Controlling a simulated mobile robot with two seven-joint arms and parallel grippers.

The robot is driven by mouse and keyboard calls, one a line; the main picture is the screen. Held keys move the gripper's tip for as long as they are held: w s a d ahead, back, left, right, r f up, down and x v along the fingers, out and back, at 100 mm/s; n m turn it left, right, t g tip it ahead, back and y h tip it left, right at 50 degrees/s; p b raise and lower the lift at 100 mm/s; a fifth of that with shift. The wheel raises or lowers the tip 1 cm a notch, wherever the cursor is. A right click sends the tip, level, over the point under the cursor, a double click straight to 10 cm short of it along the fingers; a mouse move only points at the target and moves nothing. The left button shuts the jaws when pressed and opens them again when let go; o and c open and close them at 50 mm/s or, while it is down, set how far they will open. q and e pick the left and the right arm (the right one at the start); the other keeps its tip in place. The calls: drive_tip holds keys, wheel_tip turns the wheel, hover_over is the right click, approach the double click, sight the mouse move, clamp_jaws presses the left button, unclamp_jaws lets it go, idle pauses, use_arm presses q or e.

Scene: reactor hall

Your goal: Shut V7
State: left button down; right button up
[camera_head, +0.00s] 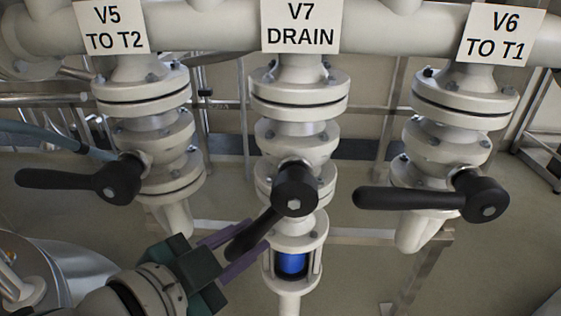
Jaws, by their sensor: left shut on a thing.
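The V7 valve body (297,140) stands at the middle, under a sign (300,24) that reads "V7 DRAIN". Its black handle (272,219) runs from the hub (294,188) down and to the left, at a slant between level and straight down. My left gripper (256,236) comes in from the lower left. Its two purple fingers are shut on the V7 handle, towards the handle's free end. Part of the handle is hidden by the fingers. My right gripper is not in view.
The V5 handle (70,181) at left and the V6 handle (415,197) at right both lie about level, pointing left. A sight glass (292,264) below V7 shows blue inside. A shiny rounded metal vessel (60,268) is at lower left.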

use_arm(q)
drive_tip(key=a+r+m+g+y+p, duration=0.1)
drive_tip(key=a+r+m+y+p, duration=0.3)
drive_tip(key=r+p, duration=0.4)
drive_tip(key=shift+r+m+y+p, duration=0.3)
drive_tip(key=shift+m+y+p, duration=0.8)
drive_tip(key=shift+p, duration=1.25)
drive_tip(key=shift+w, duration=0.1)
drive_tip(key=c, duration=0.7)
unclamp_jaws()
drive_tip(key=shift+f+y, duration=0.15)
drive_tip(key=shift+y, duration=0.15)
